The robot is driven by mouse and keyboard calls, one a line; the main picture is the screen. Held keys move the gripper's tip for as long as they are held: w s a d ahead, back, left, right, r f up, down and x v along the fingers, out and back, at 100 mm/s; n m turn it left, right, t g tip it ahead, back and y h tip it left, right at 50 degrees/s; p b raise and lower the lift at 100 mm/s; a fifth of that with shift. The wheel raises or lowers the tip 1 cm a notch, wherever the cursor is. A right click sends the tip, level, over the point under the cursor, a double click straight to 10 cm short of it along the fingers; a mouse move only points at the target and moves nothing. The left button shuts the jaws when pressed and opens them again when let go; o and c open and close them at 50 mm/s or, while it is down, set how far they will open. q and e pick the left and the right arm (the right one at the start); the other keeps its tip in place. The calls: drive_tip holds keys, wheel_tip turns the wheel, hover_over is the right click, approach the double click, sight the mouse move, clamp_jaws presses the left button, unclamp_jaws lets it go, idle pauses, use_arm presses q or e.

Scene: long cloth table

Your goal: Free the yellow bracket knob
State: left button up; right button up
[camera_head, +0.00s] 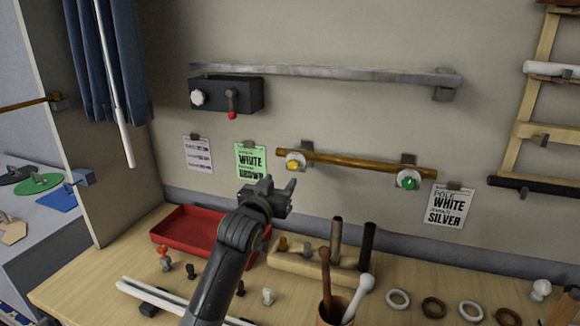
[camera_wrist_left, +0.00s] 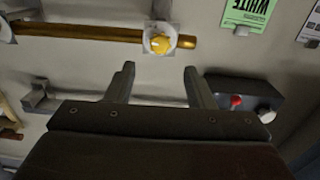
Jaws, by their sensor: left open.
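The yellow bracket knob (camera_head: 293,164) sits on a white round plate at the left bracket of a brown pole (camera_head: 350,164) on the wall. It also shows in the left wrist view (camera_wrist_left: 160,44), beyond and between my fingertips. My left gripper (camera_head: 290,187) is open and empty, below the knob and apart from it; its two fingers show in the left wrist view (camera_wrist_left: 158,72). A green knob (camera_head: 408,183) sits on the pole's right bracket. My right gripper is not in view.
A grey rail (camera_head: 330,72) and a dark box with a red-tipped lever (camera_head: 226,94) are on the wall above. Paper notes (camera_head: 250,160) hang near the pole. Below are a red tray (camera_head: 188,229), a wooden holder and loose rings on the table.

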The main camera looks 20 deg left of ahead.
sight(292, 166)
use_arm(q)
drive_tip(key=shift+w+d+p, duration=0.15)
drive_tip(key=shift+w+p, duration=0.75)
drive_tip(key=shift+w, duration=3.35)
drive_tip(key=c, duration=1)
